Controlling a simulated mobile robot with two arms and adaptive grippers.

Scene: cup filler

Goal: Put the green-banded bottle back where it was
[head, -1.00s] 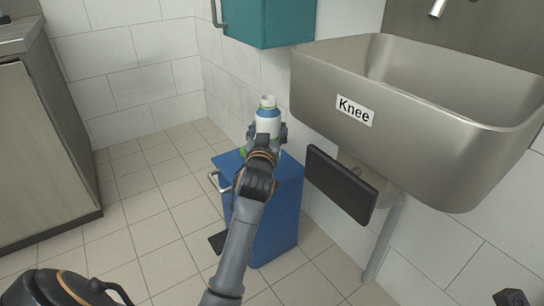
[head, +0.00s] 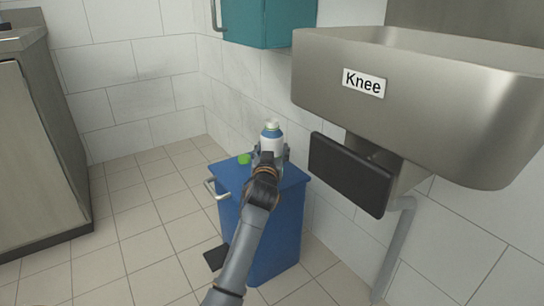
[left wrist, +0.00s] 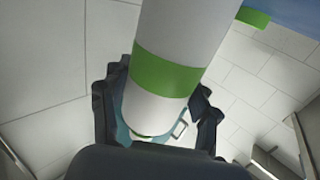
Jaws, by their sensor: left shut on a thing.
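My arm and gripper hide the bottle's lower part in the head view. I cannot tell whether its base touches the bin lid. My right gripper is not in view.
The blue bin (head: 270,232) has a flat lid with a small green piece (head: 244,158) on it. A steel sink (head: 420,110) labelled "Knee", with a dark knee panel (head: 348,174), juts out at right. A teal cabinet (head: 265,22) hangs above. Floor at left is clear.

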